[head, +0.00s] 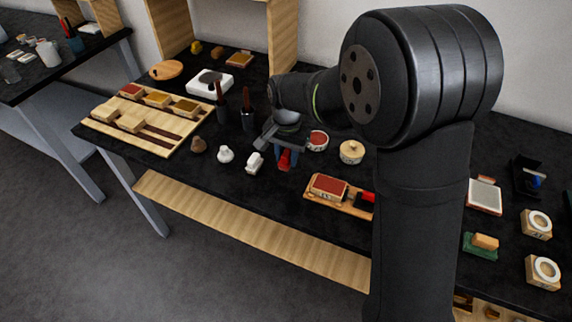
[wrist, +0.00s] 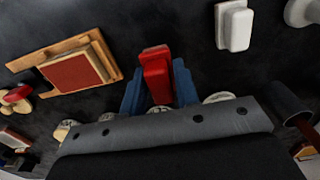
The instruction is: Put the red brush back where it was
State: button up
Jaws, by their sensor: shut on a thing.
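My gripper (wrist: 160,88) has blue fingers and is shut on the red brush (wrist: 156,70), a red block-like piece between them in the wrist view. In the head view the red brush (head: 284,160) hangs below my gripper (head: 285,153), near the front of the black table. Whether it touches the table is hard to tell. Its lower part and any bristles cannot be made out.
A wooden tray with a red pad (head: 328,187) lies to the right, with a small red and black item (head: 365,199) on it. A white block (head: 255,163) and a white knob-like piece (head: 225,154) stand to the left. Dark table (head: 290,210) shows in front.

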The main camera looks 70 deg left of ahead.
aim_at(286, 165)
jog(key=shift+s+a+f, duration=0.1)
jog(key=shift+f, duration=1.95)
jog(key=o, duration=0.9)
jog(key=shift+f, duration=0.15)
jog(key=shift+o, duration=0.2)
notch_tip(286, 165, up, 12)
jog(key=shift+r, duration=0.15)
jog(key=shift+f, duration=4.15)
